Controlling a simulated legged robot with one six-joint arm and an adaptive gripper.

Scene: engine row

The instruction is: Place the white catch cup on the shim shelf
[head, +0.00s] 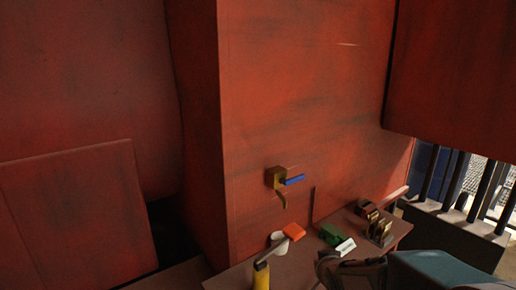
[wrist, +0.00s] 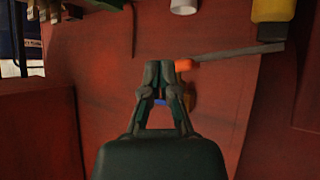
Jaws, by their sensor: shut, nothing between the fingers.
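The white catch cup (head: 279,241) stands on a brown shelf-like surface (head: 238,277) at the foot of the red wall, partly hidden behind a grey bar with an orange end. In the wrist view the cup (wrist: 184,6) is cut off by the top edge. My gripper (wrist: 160,72) is shut and empty, its fingertips together, apart from the cup. In the head view my gripper (head: 326,264) is low, right of the cup, over the front of the surface. I cannot tell which part is the shim shelf.
An orange piece (head: 293,231) and a yellow object (head: 261,276) are beside the cup. A green block (head: 330,235), a white piece (head: 346,246) and brass parts (head: 379,231) lie to the right. A brass fitting with a blue lever (head: 294,180) juts from the wall above.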

